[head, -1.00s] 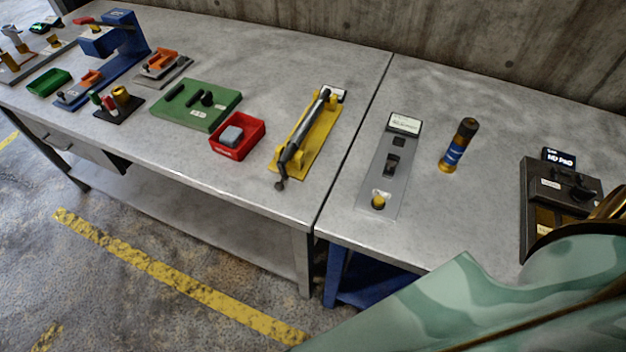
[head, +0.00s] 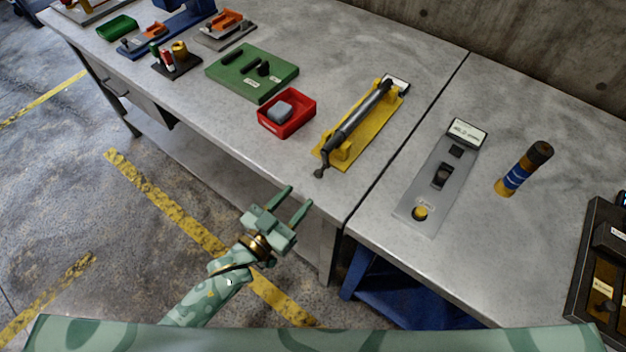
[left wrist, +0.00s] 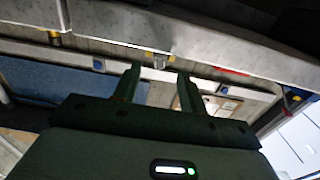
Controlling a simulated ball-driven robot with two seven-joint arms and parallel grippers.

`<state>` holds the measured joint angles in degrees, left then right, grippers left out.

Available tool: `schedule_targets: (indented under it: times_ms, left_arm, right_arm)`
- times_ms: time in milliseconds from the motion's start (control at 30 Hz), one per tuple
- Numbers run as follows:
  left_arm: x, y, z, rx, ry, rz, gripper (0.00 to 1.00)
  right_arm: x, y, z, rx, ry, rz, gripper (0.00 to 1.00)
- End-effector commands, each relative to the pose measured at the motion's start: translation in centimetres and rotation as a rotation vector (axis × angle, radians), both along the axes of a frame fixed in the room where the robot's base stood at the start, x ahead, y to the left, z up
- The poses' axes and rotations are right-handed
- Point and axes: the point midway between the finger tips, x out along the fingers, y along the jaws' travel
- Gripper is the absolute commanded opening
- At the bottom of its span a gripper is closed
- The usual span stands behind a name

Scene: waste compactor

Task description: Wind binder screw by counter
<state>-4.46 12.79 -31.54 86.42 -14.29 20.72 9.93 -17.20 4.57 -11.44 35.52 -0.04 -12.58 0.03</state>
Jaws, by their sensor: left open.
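The binder screw (head: 362,113) is a dark grey cylinder lying along a yellow base (head: 331,155) near the right end of the left bench. A crank with a dark knob (head: 319,172) sits at its near end, by the bench's front edge. A small white-faced plate (head: 397,84), possibly the counter, stands at its far end; its reading is too small to make out. My left gripper (head: 299,197) is open and empty, in front of the bench edge, short of the crank and apart from it. Its two fingers also show in the left wrist view (left wrist: 157,76). My right gripper is not seen.
A red tray (head: 267,126) with a grey block is left of the binder, then a green board (head: 225,75). A grey panel (head: 412,205) with a display and a blue-banded cylinder (head: 516,173) are on the right bench. The bench edge lies beyond my left gripper.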

Motion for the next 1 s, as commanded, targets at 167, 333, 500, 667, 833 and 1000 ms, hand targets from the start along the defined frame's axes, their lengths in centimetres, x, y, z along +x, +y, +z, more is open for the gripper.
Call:
schedule_targets:
  times_ms: [167,333,500,667,833,1000]
  left_arm:
    - [3.3,-2.3,-0.1,-0.001,-0.001,0.001,0.41]
    - [5.0,-3.6,-0.2,0.001,0.001,0.000,0.41]
    - [5.5,-4.0,-0.1,0.001,0.002,0.000,0.41]
    - [5.5,-4.0,0.0,0.001,0.002,0.000,0.41]
    - [5.5,-4.0,-0.1,0.001,0.002,0.001,0.08]
    - [5.5,-3.9,-0.1,0.009,-0.004,0.001,0.00]
  right_arm:
    - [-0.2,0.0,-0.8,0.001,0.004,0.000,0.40]
    - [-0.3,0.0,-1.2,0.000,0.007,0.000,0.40]
    - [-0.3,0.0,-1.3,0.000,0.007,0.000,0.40]
    - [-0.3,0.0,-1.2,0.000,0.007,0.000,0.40]
    - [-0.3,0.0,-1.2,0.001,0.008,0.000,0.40]
    - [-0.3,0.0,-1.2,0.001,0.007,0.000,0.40]
